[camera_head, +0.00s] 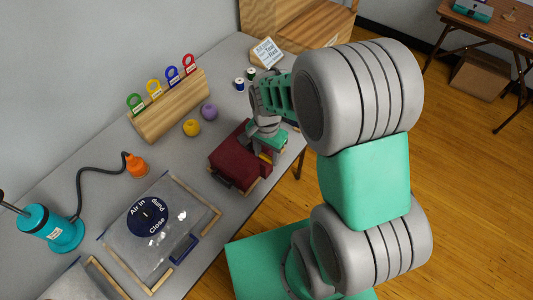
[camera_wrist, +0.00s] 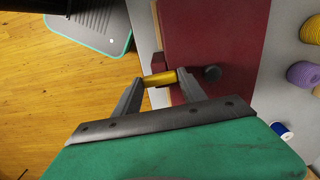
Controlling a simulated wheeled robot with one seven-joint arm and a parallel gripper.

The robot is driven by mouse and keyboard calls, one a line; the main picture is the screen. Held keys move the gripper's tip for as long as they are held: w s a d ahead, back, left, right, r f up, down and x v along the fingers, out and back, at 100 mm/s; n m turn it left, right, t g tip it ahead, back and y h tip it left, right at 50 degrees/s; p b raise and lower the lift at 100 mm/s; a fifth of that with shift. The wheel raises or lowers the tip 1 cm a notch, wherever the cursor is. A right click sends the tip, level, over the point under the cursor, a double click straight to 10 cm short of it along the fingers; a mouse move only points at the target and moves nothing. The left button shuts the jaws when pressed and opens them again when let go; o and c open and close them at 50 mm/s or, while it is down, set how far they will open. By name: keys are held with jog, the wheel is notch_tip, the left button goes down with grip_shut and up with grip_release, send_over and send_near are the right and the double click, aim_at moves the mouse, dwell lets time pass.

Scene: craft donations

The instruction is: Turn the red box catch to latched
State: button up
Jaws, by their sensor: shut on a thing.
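The dark red box (camera_head: 228,153) sits near the table's front edge, with its lid down; it also fills the upper middle of the wrist view (camera_wrist: 208,30). Its brass-yellow catch (camera_wrist: 160,79) lies across the box's edge, beside a small dark red block (camera_wrist: 158,62). My gripper (camera_wrist: 160,80) is shut on the catch, one finger at each end. In the head view the catch (camera_head: 265,158) shows only partly, under my gripper (camera_head: 263,153). Whether the catch is latched I cannot tell.
A dark round knob (camera_wrist: 212,73) is close to my right finger. A clear bag (camera_head: 155,240) lies to the left. The grey table's front edge is close.

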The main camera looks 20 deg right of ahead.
aim_at(267, 157)
jog(key=shift+m, duration=0.4)
jog(key=o, duration=1.4)
notch_tip(267, 157, up, 8)
jog(key=shift+f+b, duration=0.1)
jog(key=shift+b, duration=0.3)
